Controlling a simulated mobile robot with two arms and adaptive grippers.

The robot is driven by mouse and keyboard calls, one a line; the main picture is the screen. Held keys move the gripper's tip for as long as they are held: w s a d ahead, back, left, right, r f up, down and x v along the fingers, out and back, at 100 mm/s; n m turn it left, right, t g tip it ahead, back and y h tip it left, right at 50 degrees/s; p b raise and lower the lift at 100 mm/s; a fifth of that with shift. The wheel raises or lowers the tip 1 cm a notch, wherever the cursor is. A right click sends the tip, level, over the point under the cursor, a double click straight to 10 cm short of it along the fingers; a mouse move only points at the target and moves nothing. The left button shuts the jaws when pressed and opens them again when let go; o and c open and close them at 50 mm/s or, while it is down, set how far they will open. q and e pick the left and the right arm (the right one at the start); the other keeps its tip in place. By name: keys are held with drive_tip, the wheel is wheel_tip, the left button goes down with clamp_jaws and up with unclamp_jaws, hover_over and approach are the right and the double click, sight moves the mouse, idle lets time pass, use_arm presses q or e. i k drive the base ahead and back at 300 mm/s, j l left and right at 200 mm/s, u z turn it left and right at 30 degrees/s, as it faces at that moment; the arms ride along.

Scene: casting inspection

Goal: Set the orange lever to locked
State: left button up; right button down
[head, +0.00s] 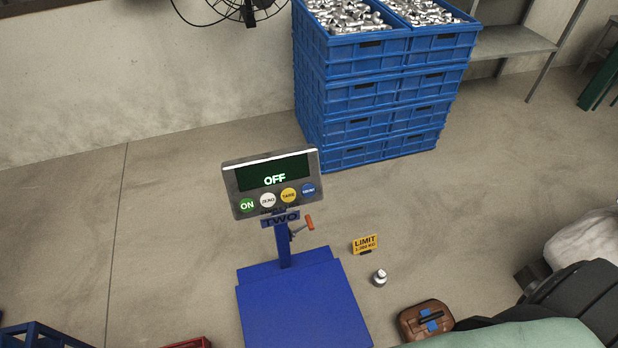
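The scale's grey display head (238,200) reads "OFF" and has a row of round buttons. The bare blue weighing platform (300,312) is at the foot of the post.
Right of the scale are a yellow "LIMIT" sign (364,243), a small metal weight (379,278) and a brown case (411,319). Stacked blue crates (375,95) stand behind. A red crate (190,343) and a blue crate (38,336) are lower left. The floor left of the scale is clear.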

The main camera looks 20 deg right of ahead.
sight(309, 223)
drive_tip(key=k+z, duration=0.1)
drive_tip(key=z, duration=0.6)
